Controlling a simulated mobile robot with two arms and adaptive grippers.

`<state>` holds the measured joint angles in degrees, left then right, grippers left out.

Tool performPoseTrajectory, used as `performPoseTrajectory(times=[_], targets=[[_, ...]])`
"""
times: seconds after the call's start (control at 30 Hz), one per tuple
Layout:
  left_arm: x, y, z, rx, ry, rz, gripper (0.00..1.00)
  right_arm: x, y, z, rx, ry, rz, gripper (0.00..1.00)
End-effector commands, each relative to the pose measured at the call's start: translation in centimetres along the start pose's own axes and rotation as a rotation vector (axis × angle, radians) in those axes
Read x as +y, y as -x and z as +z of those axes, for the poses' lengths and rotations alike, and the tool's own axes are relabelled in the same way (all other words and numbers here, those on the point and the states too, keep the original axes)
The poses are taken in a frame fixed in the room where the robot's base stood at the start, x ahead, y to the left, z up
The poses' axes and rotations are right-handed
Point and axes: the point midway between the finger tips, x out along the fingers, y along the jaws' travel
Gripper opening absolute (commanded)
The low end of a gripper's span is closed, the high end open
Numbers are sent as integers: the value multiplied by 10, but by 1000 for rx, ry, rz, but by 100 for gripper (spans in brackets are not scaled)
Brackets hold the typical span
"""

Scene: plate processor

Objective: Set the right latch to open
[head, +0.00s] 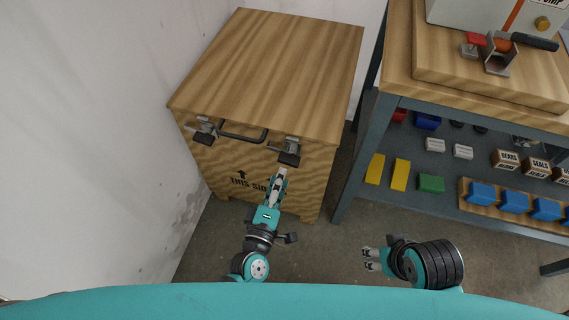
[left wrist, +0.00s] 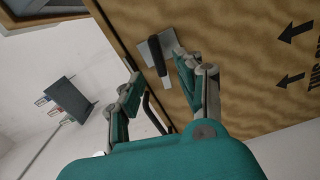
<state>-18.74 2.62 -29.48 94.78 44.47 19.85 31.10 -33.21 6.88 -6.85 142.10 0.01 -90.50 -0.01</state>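A wooden crate (head: 280,55) stands against the wall, with two metal latches with black grips at its top front edge. The right latch (head: 290,150) is just beyond my left gripper (head: 281,174). In the left wrist view the right latch (left wrist: 154,52) shows its metal plate on the wood and its black grip between the spread fingers of my left gripper (left wrist: 157,68); I see no clear contact. The left latch (head: 204,131) is further left on the crate. My right gripper (head: 369,259) is open and empty above the floor.
A black carrying handle (head: 242,135) sits between the latches. A workbench (head: 400,85) with a lower shelf of coloured blocks and small boxes stands to the right. A pale wall (head: 80,130) is close on the left. The floor (head: 310,255) in front is clear.

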Motion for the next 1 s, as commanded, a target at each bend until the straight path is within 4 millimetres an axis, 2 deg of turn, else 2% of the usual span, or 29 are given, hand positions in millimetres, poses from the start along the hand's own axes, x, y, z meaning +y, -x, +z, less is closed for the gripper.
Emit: performPoseTrajectory(times=[0.03,0.1,0.33,1.0], targets=[[0,12,0,-2,0,-2,37,0,0,0,0,0,0,40],[-1,26,0,-2,-1,-2,37,0,0,0,-1,0,0,40],[0,51,0,0,0,-1,37,0,0,0,-1,0,0,40],[1,54,0,-4,-5,0,37,0,0,0,-1,0,0,40]])
